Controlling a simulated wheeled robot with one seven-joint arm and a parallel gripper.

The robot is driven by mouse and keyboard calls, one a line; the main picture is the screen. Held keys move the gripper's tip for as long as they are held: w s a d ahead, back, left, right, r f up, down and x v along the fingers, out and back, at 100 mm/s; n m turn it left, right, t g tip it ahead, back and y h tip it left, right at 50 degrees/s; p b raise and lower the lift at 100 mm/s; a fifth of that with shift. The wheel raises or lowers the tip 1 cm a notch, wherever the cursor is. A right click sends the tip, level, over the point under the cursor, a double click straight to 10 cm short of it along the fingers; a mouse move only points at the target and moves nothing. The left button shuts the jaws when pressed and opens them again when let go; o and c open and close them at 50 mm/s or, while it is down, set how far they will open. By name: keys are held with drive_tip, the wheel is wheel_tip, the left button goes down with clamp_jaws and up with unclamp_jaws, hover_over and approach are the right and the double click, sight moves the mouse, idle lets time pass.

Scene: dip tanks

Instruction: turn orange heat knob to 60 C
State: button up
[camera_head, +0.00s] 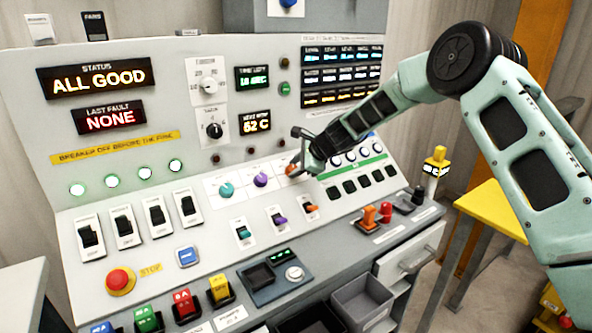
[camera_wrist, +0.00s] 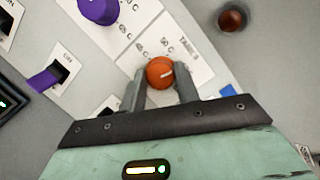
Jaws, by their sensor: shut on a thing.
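The orange heat knob (camera_wrist: 160,73) sits on a white dial plate with temperature marks, and a pale pointer line shows on its face. In the wrist view the two fingers of my gripper (camera_wrist: 160,92) are at either side of it, shut on it. In the head view the orange knob (camera_head: 292,170) is partly hidden by my gripper (camera_head: 300,160) on the sloped panel. The dial marks are too small and blurred for me to read the setting surely. A display (camera_head: 255,122) above reads about 62 C.
A purple knob (camera_head: 261,180) and a teal knob (camera_head: 226,190) stand to the left on the same panel. An orange-tipped switch (camera_head: 309,208) is just below. A red stop button (camera_head: 120,280) is at the lower left.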

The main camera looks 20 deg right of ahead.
drive_tip(key=shift+m+t+b, duration=0.4)
drive_tip(key=shift+m+b, duration=0.25)
drive_tip(key=shift+m, duration=0.95)
drive_tip(key=o, duration=1)
drive_tip(key=b+v, duration=0.1)
drive_tip(key=v, duration=1.6)
drive_tip(key=shift+s+r, duration=0.15)
drive_tip(key=shift+s, duration=0.05)
